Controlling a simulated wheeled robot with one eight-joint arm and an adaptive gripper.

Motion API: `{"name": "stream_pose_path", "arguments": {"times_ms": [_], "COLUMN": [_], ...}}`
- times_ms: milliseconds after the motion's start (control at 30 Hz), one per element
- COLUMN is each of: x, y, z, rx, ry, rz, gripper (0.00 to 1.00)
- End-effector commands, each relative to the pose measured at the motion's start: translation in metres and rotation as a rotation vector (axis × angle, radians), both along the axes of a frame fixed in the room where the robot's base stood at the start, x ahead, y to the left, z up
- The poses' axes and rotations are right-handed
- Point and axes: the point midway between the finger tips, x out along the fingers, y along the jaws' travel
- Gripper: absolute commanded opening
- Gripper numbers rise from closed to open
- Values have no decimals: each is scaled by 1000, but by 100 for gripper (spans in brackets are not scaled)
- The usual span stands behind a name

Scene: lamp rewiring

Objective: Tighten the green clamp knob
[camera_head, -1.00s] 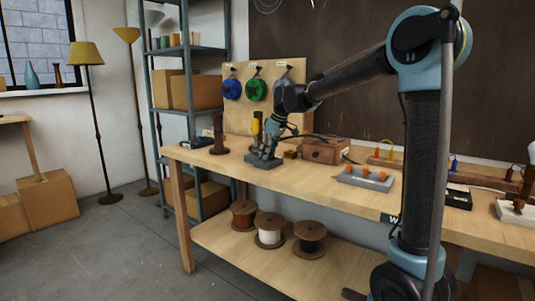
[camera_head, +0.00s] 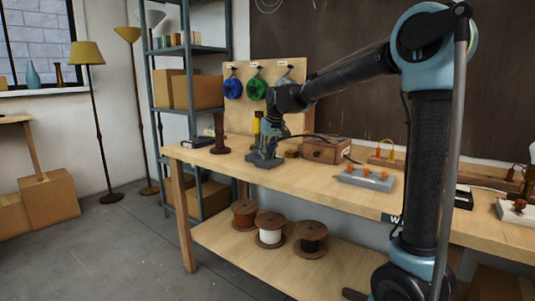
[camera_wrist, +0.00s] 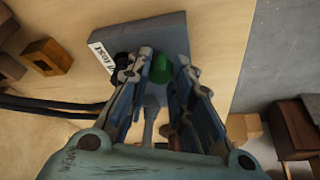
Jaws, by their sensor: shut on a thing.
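The green clamp knob (camera_wrist: 161,69) shows in the wrist view between the fingertips of my gripper (camera_wrist: 158,66). It stands at a grey block (camera_wrist: 170,34) with a white label on its left side. My gripper is shut on the knob, one finger on each side. In the head view, my gripper (camera_head: 268,146) points down over the grey block (camera_head: 262,162) near the left part of the bench. The knob is hidden there by my gripper.
A wooden box (camera_head: 325,151) and a grey block with orange knobs (camera_head: 366,178) stand to the right on the bench (camera_head: 300,186). Dark cables (camera_wrist: 50,105) run from the left in the wrist view.

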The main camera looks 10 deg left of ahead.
Motion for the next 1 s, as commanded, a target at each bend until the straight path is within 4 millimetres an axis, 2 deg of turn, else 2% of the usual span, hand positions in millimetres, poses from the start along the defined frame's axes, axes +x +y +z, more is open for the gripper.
{"name": "stream_pose_path", "arguments": {"times_ms": [100,133,167,500,633,767,1000], "x": [2,2,2,1,-2,-7,-20], "y": [-1,-1,-1,-1,-3,-8,-20], "z": [1,1,1,1,9,26,69], "rx": [-1,-1,-1,0,0,0,0], "ry": [-3,-3,-3,-2,-2,-2,-2], "rz": [-2,-1,-1,1,1,1,1], "gripper": [0,23,30,30,30,30,30]}}
